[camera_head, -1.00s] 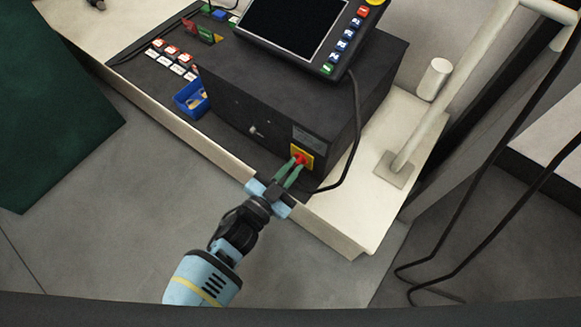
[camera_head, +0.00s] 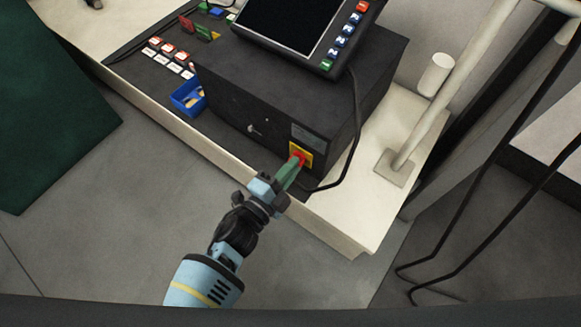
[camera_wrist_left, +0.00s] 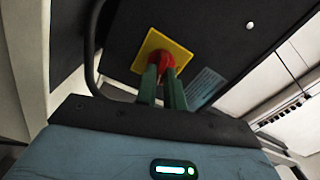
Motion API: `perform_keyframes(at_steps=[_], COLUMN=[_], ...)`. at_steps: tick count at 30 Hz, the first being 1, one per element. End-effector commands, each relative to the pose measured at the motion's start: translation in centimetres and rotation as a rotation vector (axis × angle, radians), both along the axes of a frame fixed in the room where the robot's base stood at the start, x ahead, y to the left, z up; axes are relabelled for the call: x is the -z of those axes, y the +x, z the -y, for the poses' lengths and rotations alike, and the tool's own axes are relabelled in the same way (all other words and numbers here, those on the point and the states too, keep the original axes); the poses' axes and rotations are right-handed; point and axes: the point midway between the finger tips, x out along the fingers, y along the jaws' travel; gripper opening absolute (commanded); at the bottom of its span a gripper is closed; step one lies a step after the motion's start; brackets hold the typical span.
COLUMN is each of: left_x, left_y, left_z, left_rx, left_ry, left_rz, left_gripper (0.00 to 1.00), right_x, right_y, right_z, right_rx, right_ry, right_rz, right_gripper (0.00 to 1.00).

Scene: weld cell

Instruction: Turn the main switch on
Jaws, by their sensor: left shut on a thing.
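The main switch is a red knob (camera_head: 299,157) on a yellow square plate (camera_head: 306,149), low on the front of the dark control box (camera_head: 280,110). The red knob (camera_wrist_left: 162,60) and its yellow plate (camera_wrist_left: 178,50) also show in the left wrist view, with the plate tilted in the picture. My left gripper (camera_head: 294,166) has green fingers, which also show in the wrist view (camera_wrist_left: 165,78). It is shut on the red knob, one finger on each side. The fingers partly hide the knob. My right gripper is not in view.
A black cable (camera_head: 354,140) hangs at the box's right side, close to the switch. A blue bin (camera_head: 187,99) stands left of the box. A pale post (camera_head: 440,110) rises from the bench at right. Floor in front is clear.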

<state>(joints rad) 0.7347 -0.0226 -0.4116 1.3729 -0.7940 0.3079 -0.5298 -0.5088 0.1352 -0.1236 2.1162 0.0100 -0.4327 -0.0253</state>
Motion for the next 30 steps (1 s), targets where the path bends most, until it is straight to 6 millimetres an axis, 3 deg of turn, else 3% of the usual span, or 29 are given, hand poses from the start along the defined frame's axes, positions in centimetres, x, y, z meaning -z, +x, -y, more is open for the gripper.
perform_keyframes(at_steps=[13,30], left_x=[0.29,0.27], left_y=[-0.06,-0.05], left_z=[-0.10,-0.12], left_rx=[-0.001,-0.001], left_ry=[0.220,0.267], left_rz=[0.155,0.189], left_gripper=[0.00,0.00], right_x=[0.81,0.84], right_y=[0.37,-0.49], right_z=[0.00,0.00], right_rx=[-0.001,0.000], right_ry=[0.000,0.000], right_rz=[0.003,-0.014], right_gripper=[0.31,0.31])
